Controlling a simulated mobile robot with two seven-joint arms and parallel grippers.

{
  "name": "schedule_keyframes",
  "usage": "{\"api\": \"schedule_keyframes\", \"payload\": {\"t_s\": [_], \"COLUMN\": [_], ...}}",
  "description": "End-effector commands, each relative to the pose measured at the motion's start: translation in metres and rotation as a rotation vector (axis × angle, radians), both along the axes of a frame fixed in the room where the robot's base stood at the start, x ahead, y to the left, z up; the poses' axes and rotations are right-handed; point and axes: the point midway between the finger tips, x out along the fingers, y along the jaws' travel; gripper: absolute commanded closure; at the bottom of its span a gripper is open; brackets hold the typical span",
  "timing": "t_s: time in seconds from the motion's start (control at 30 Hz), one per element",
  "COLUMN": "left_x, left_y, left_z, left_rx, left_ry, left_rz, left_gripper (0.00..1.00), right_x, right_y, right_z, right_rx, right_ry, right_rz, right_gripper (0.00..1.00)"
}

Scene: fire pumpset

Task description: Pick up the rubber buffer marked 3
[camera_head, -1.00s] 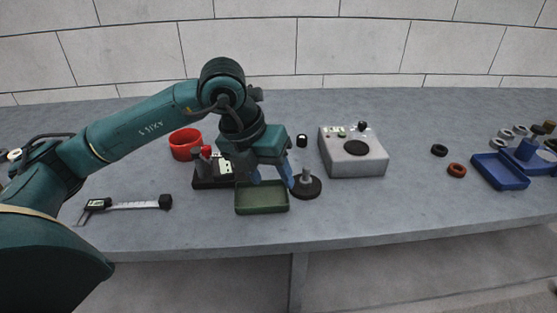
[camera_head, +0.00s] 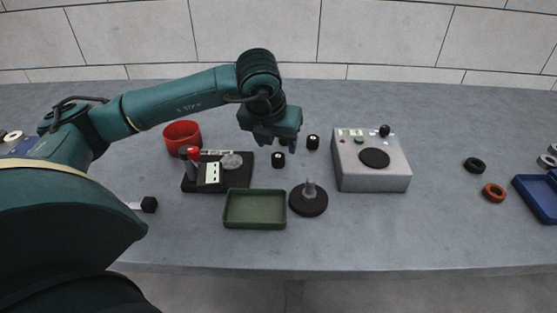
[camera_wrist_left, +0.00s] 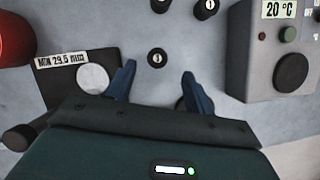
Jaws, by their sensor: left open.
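Small black buffers with white number labels stand on the grey bench. One buffer (camera_head: 278,159) stands just in front of my left gripper (camera_head: 277,142) in the head view. In the left wrist view this buffer (camera_wrist_left: 157,58) lies between the lines of the two blue fingers, near their tips; its number is too small to read surely. A second buffer (camera_head: 313,142) stands behind it to the right. A third buffer (camera_wrist_left: 160,5) is cut by the wrist view's top edge and hidden behind the gripper in the head view. My left gripper is open and empty above the bench.
A gauge stand (camera_head: 232,180) with a small display and a red bin (camera_head: 182,138) are on the left. A green tray (camera_head: 254,209) and a round black base with a post (camera_head: 308,199) are in front. A grey control box (camera_head: 372,162) is on the right.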

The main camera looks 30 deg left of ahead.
Motion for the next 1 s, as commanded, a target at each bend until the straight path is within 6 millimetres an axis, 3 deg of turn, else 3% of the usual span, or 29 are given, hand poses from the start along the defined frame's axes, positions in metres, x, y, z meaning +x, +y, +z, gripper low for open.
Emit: {"api": "schedule_keyframes", "payload": {"t_s": [0.4,0.73,1.0], "left_x": [0.014,0.017,0.017], "left_y": [0.008,0.008,0.008], "left_z": [-0.046,-0.053,-0.052], "left_rx": [0.000,-0.001,-0.001], "left_ry": [0.002,0.001,0.000], "left_rz": [0.000,-0.001,-0.002], "left_gripper": [0.47,0.47,0.69], "right_x": [0.000,0.003,0.004], "right_y": [-0.001,-0.001,-0.001], "right_z": [0.001,0.003,0.004], "right_rx": [0.000,0.000,0.000], "right_ry": [-0.002,-0.010,-0.014], "right_rz": [0.000,-0.001,-0.001], "right_gripper": [0.64,0.64,0.64]}}
